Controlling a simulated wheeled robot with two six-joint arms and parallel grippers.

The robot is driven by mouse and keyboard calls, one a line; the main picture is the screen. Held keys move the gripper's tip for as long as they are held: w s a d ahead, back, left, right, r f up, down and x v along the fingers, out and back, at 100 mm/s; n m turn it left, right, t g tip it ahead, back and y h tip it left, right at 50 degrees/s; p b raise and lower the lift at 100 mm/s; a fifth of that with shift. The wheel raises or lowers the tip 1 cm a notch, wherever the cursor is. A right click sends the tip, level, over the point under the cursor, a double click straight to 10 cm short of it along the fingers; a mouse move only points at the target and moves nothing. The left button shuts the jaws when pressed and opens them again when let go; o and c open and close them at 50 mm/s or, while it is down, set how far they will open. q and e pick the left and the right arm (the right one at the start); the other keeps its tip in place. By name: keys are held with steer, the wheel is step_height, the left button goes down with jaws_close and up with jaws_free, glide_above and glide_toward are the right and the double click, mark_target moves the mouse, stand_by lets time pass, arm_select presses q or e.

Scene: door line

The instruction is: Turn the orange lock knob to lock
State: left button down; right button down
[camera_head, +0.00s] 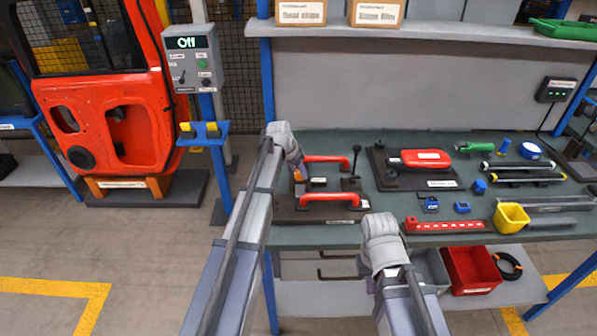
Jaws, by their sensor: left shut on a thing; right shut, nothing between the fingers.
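The orange lock knob (300,175) is on a dark fixture plate (290,214) near the left end of the workbench, mostly hidden by my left gripper. My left gripper (297,166) is at the knob and shut on it. Which way the knob points cannot be told. Two red handles (333,198) and a small upright black lever (354,163) are on the same fixture. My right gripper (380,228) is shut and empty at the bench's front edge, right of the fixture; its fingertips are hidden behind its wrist.
A second fixture with a red tool (424,158) stands to the right. A red bin (470,270) is on the lower shelf. A red door (120,130) and a control box reading "Off" (193,58) are left.

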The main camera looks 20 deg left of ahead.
stand_by(0.3)
arm_select(q)
steer(key=shift+c, duration=1.4)
jaws_free()
steer(key=shift+s+d, duration=0.1)
